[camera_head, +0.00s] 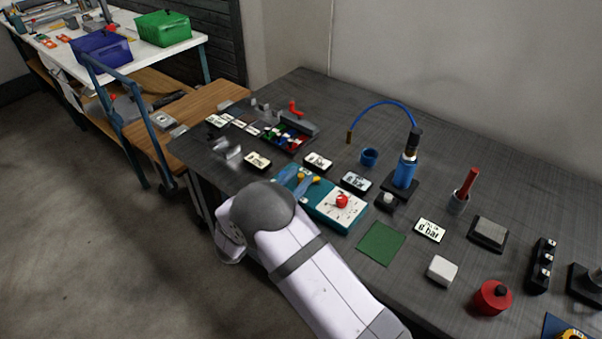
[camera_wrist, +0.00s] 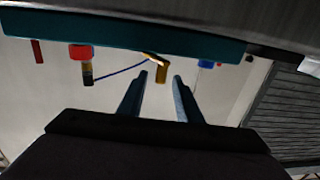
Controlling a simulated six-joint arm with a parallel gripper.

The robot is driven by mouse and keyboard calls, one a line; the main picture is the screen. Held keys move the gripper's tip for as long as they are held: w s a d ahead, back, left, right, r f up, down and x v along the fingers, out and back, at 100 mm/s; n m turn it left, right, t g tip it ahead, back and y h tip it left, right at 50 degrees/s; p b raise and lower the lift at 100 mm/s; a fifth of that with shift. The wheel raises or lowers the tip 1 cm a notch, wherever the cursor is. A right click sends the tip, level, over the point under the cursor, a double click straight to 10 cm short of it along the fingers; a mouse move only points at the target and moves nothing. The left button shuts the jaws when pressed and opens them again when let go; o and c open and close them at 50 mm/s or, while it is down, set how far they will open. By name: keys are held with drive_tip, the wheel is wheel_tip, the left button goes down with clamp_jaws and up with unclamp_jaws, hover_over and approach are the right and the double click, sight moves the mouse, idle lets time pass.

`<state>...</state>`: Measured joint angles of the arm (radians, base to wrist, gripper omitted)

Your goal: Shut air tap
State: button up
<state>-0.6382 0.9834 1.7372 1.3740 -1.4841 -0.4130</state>
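A teal box (camera_head: 309,203) with a white top panel and a red knob (camera_head: 342,201) stands at the table's near edge. A yellow tap handle (camera_head: 303,178) shows at its left part; I take it as the air tap. In the wrist view, a brass-yellow handle (camera_wrist: 158,68) sticks out from the teal box (camera_wrist: 125,33). My gripper (camera_wrist: 157,82) is open there, its two fingers apart. The handle appears just beyond the fingertips, in line with the gap; I see no contact. In the head view my arm hides the gripper.
Label plates (camera_head: 356,182), a green mat (camera_head: 381,243) and a red round pot (camera_head: 492,297) lie around. A tray of coloured parts (camera_head: 287,136) is behind left.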

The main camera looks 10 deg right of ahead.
drive_tip(key=shift+x, duration=1.05)
clamp_jaws()
drive_tip(key=shift+s+n+t+y+p, duration=0.15)
drive_tip(key=shift+n+t+y+p, duration=0.15)
drive_tip(key=shift+y, duration=0.1)
drive_tip(key=shift+s+d+n+t+y+p, duration=0.2)
drive_tip(key=shift+s+n+t+y+p, duration=0.15)
drive_tip(key=shift+n+t+y, duration=0.55)
drive_tip(key=y, duration=0.1)
drive_tip(key=n+y, duration=0.1)
drive_tip(key=shift+s+d+n+t+y, duration=0.25)
drive_tip(key=shift+s+n+t+y, duration=0.1)
drive_tip(key=shift+n+t+y, duration=0.05)
drive_tip(key=shift+s+d+n+t+y+b, duration=0.1)
drive_tip(key=shift+n+t+y+b, duration=0.1)
drive_tip(key=shift+n+y, duration=0.4)
drive_tip(key=shift+s+d+n+t+y+b, duration=0.1)
drive_tip(key=shift+s+n+t+y+b, duration=0.15)
drive_tip(key=shift+y, duration=0.65)
drive_tip(key=shift+w, duration=0.1)
